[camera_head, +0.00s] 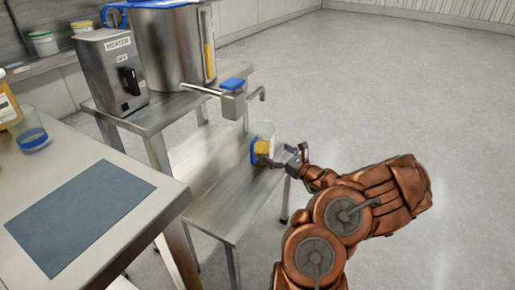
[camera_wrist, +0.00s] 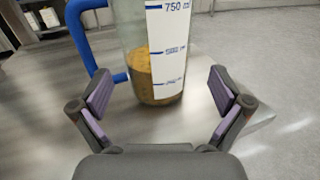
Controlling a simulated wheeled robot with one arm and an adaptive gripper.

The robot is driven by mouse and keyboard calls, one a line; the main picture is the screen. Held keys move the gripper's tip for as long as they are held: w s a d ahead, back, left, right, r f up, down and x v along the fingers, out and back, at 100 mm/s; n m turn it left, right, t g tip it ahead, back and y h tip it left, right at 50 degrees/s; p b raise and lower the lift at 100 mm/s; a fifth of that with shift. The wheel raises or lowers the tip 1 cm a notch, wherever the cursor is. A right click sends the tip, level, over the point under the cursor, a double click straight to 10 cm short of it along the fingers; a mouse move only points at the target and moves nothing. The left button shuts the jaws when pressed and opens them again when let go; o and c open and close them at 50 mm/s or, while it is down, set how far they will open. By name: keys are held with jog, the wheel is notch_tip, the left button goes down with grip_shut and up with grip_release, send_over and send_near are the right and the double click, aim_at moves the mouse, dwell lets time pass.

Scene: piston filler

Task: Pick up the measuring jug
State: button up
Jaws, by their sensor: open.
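The measuring jug (camera_head: 262,144) is clear, with a white graduated scale and a blue handle, and holds some amber-brown contents. It stands upright on the lower steel shelf, below the filler's spout. In the wrist view the jug (camera_wrist: 155,60) is straight ahead, its blue handle (camera_wrist: 97,50) on the left and its top cut off. My gripper (camera_wrist: 160,88) is open, with its purple-padded fingers spread to either side of the jug's lower part. The jug appears just beyond or between the fingertips; the exact depth is hard to tell. In the head view my gripper (camera_head: 283,163) is beside the jug.
The lower shelf (camera_head: 215,205) has bare room around the jug. Above stand the steel hopper (camera_head: 170,50), the heater box (camera_head: 108,75) and the outlet valve (camera_head: 233,104). A table (camera_head: 150,190) with a blue-grey mat (camera_head: 75,215) is at left. The floor at right is clear.

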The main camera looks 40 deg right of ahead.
aim_at(270, 152)
jog(key=w, duration=0.2)
jog(key=w+b, duration=0.1)
jog(key=w, duration=0.1)
jog(key=w+b, duration=0.1)
jog(key=shift+w+a+f, duration=0.35)
jog(key=shift+w+f, duration=0.05)
jog(key=shift+w+r+b, duration=0.15)
jog(key=shift+w+b, duration=0.15)
jog(key=shift+w, duration=0.25)
jog(key=shift+c, duration=0.2)
jog(key=c, duration=1.3)
jog(key=shift+r, duration=0.1)
